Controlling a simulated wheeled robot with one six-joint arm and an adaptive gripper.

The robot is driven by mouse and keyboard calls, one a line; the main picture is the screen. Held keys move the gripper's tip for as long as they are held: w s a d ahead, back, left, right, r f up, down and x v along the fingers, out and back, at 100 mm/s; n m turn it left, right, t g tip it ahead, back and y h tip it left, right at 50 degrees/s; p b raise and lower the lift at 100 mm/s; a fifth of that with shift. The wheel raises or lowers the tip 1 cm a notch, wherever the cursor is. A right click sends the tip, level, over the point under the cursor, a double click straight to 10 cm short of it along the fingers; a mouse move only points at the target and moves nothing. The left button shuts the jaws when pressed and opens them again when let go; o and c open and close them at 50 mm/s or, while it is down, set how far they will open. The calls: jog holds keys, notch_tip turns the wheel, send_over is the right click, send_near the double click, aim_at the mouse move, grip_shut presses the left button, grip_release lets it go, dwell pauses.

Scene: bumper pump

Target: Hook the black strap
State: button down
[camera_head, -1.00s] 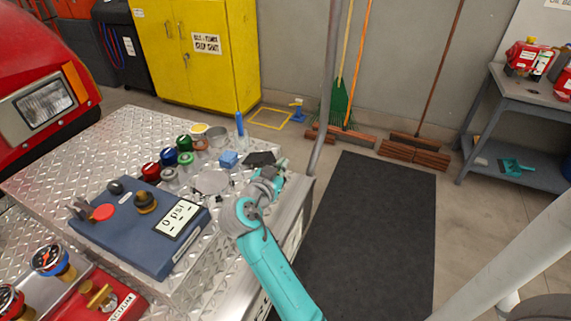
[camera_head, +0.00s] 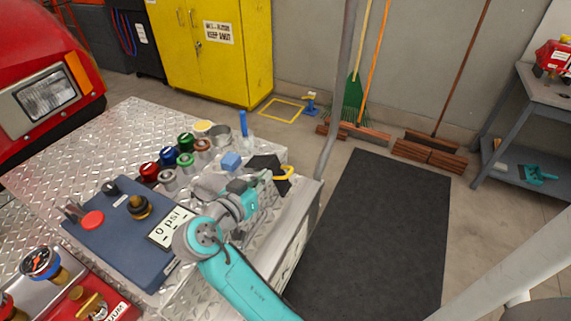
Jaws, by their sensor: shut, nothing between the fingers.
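A black piece (camera_head: 264,163), which looks like the black strap, lies at the far right corner of the diamond-plate bumper top (camera_head: 106,140). A yellow loop or hook (camera_head: 286,172) shows at its right end, by the bumper's edge. My gripper (camera_head: 263,177), at the end of the teal arm, is just in front of the black piece. It is shut and holds nothing. The fingertips are small and blend with the dark strap, so I cannot tell whether they touch it. My wrist hides part of the bumper behind it.
A dark mat (camera_head: 375,225) lies on open floor to the right, past a grey pole (camera_head: 338,90).

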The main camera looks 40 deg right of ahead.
send_over(285, 177)
jog(key=f, duration=0.2)
notch_tip(285, 177, down, 3)
jog(key=shift+r, duration=0.1)
jog(key=shift+f, duration=0.65)
jog(key=shift+f, duration=0.1)
notch_tip(285, 177, down, 6)
jog(key=shift+s+f, duration=0.2)
jog(key=shift+d, duration=0.1)
